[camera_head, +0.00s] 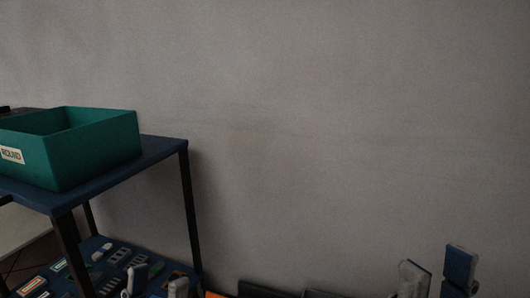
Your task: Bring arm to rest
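My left gripper (157,284) shows at the bottom edge, left of centre. Its two grey fingertips stand apart with a gap between them, and nothing shows in the gap. My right gripper (437,274) shows at the bottom right in front of the grey wall. Its two fingertips are also apart, and I see nothing between them. The rest of both grippers and both arms is below the frame.
A dark blue table (165,150) with black legs stands at the left, bearing an open green bin (95,150) with a "ROUND" label. Below it, a dark blue surface (95,245) carries several small items near my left gripper. The bare wall (340,130) fills the right.

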